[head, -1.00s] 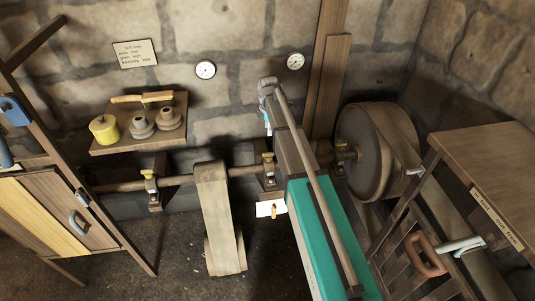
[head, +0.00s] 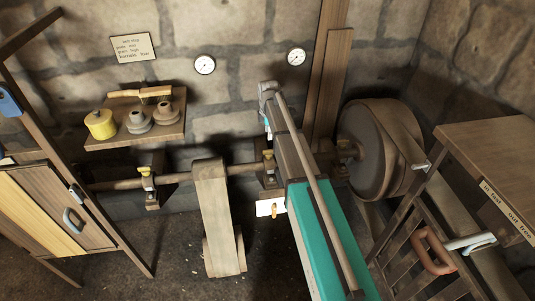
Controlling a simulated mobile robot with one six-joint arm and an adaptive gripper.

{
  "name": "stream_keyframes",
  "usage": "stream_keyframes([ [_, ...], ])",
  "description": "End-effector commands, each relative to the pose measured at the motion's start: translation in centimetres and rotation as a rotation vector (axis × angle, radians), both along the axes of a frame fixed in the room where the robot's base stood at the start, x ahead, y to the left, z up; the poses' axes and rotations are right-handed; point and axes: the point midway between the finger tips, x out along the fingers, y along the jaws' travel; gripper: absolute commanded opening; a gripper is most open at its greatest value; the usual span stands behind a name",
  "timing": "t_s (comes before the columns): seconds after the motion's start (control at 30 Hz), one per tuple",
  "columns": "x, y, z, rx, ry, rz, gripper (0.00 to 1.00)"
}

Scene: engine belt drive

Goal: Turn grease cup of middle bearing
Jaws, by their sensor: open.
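The middle bearing (head: 269,180) carries the long horizontal shaft, just right of the wide vertical belt. Its small yellow grease cup (head: 268,157) stands upright on top. My gripper (head: 268,128) shows only as a small light-blue and dark part at the far end of my arm, above the cup in the picture. My arm hides most of it and the fingers are too small to make out. It appears apart from the cup, though the depth gap is unclear. I see nothing held in it.
Similar yellow cups top the left bearing (head: 147,171) and the right bearing (head: 343,144). A belt (head: 213,215) and a large wooden pulley (head: 370,150) flank the middle bearing. A shelf (head: 110,142) holds a yellow pot and other items. A white plate (head: 264,208) sits below the bearing.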

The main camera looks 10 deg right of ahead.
Motion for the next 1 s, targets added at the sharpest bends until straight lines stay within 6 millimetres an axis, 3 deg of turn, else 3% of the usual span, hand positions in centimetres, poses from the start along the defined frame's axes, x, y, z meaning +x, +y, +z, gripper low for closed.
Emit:
stream_keyframes([
  [1.0,0.0,-0.1,-8.1,0.000,0.000,-0.001,0.57],
])
